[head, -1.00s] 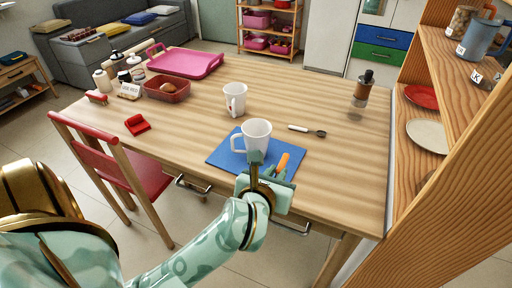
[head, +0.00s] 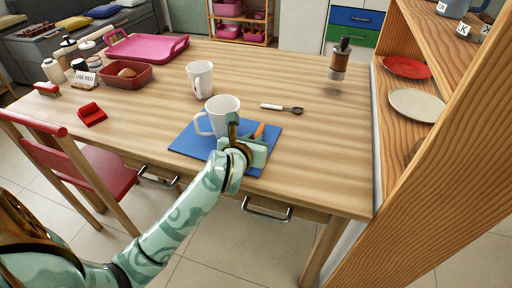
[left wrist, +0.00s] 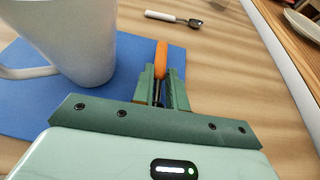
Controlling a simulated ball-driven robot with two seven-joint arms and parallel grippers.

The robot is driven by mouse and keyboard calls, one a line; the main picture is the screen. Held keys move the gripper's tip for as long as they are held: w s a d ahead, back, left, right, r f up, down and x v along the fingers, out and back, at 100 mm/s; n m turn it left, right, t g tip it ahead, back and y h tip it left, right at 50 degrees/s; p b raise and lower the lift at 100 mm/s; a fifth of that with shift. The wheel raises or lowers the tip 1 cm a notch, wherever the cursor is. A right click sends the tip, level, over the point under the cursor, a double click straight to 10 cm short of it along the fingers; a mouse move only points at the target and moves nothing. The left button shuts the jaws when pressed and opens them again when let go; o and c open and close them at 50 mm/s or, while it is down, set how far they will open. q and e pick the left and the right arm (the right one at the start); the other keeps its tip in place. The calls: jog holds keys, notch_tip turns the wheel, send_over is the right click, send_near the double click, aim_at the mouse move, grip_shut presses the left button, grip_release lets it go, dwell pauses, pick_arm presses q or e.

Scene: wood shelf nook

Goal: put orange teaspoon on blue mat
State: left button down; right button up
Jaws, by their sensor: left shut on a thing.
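The blue mat (head: 188,143) lies near the table's front edge, and it also fills the left of the left wrist view (left wrist: 28,103). A white mug (head: 222,117) stands on it; it also shows in the left wrist view (left wrist: 78,40). My left gripper (head: 253,141) is over the mat's right part, just right of the mug. It is shut on the orange teaspoon (head: 260,129), whose orange handle sticks up between the fingers in the left wrist view (left wrist: 161,58). Its bowl is hidden. I cannot tell whether the spoon touches the mat. My right gripper is not in view.
A white-handled spoon (head: 272,107) lies behind the mat to the right. A second white mug (head: 200,80) stands behind. A brown bottle (head: 339,62) is at the back right, beside the wooden shelf (head: 450,130). The table's right front is clear.

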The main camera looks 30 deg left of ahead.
pick_arm(q)
notch_tip(320, 180, down, 2)
jog(key=shift+w, duration=0.1)
jog(key=shift+r, duration=0.2)
jog(key=c, duration=1.8)
grip_release()
jog(key=shift+f, duration=0.2)
jog(key=o, duration=0.4)
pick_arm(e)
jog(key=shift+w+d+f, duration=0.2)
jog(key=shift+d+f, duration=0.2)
pick_arm(q)
jog(key=shift+r, duration=0.1)
